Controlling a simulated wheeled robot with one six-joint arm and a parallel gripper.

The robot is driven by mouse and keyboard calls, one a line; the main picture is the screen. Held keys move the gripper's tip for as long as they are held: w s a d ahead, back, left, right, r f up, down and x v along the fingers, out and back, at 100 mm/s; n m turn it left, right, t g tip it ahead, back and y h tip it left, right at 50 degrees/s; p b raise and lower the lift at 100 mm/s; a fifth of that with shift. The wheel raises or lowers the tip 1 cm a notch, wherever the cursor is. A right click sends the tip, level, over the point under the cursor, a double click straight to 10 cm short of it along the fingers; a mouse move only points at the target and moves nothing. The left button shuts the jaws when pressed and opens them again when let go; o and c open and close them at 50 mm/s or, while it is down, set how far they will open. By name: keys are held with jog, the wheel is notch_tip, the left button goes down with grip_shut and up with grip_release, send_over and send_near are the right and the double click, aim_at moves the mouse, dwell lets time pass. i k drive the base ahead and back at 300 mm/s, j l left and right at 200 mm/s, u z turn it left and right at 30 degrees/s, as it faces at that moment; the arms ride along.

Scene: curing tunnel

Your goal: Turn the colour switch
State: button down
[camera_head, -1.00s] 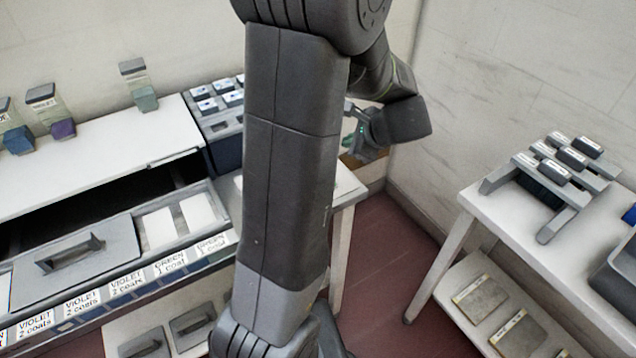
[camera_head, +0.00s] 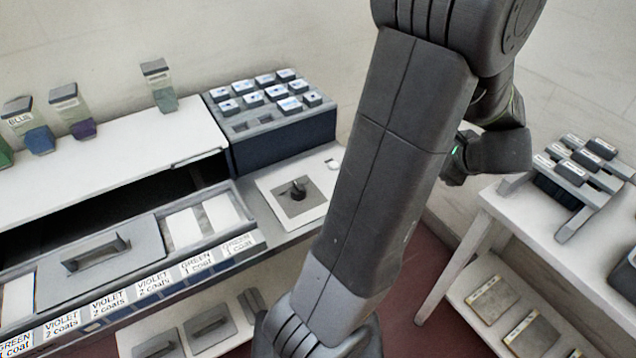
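The switch is a dark knob (camera_head: 297,191) on a grey square in a pale plate (camera_head: 272,205), on the bench top at the right end of the tunnel. Nothing touches the knob. Its colour marks are too small to read. My arm crosses the middle right of the view, to the right of the plate. My gripper (camera_head: 455,166) is partly visible at the arm's far end, well right of the knob and apart from it. Its fingers are mostly hidden behind the arm, so I cannot tell their opening.
A dark blue rack (camera_head: 285,140) with several labelled blocks stands behind the switch. The white-topped tunnel (camera_head: 110,160) lies left, with a grey handled cover (camera_head: 100,257) and labelled slots in front. A white table (camera_head: 512,210) stands right.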

aim_at(298, 192)
jog(key=k+l+u, duration=0.1)
jog(key=u, duration=0.4)
jog(key=k+l+u, duration=0.1)
jog(key=u, duration=0.4)
jog(key=k+u, duration=0.15)
jog(key=u, duration=0.35)
